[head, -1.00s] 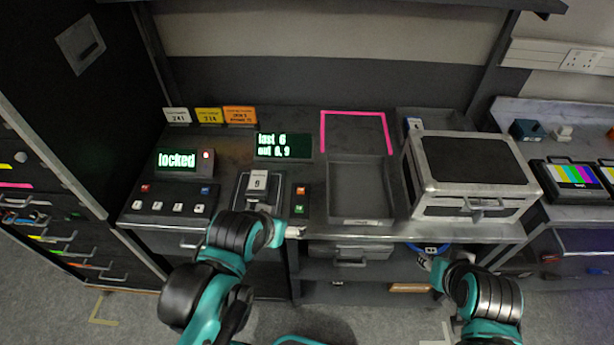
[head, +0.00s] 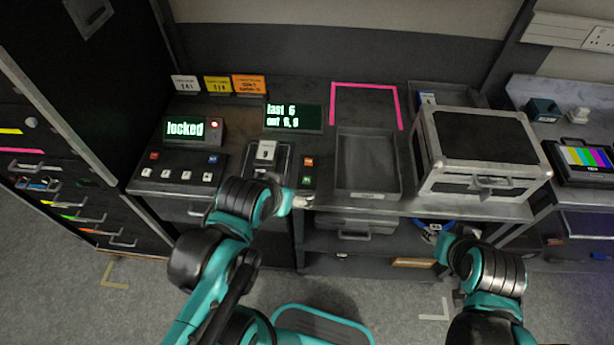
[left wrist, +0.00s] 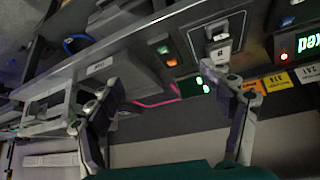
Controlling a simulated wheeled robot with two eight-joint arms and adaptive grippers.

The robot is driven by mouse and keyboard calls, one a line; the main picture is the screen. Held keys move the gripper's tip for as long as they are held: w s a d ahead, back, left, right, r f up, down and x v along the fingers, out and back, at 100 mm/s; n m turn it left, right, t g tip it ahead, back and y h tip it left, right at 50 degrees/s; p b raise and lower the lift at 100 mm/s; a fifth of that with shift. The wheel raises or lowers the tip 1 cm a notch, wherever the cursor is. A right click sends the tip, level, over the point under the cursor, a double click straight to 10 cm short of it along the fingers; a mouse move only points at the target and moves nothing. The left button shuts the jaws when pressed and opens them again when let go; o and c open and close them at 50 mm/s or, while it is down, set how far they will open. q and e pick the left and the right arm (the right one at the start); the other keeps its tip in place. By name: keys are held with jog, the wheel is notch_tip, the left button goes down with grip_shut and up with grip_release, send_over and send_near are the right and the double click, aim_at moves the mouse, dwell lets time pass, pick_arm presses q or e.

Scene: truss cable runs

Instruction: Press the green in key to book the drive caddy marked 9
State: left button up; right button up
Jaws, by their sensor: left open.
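The drive caddy (head: 265,152) marked 9 stands in a dark slotted reader on the bench; it also shows in the left wrist view (left wrist: 220,50). Right of it is a small panel with an orange key (head: 309,162) above a green key (head: 306,181).
A display (head: 293,117) reads "last 6" with an "out" line below. A "locked" box (head: 193,130) stands left, above a key panel (head: 180,171). A grey tray (head: 367,195), a pink outline (head: 365,86) and a metal case (head: 482,187) lie right.

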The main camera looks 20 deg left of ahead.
pick_arm(q)
grip_shut()
dwell(0.3)
dwell(1.2)
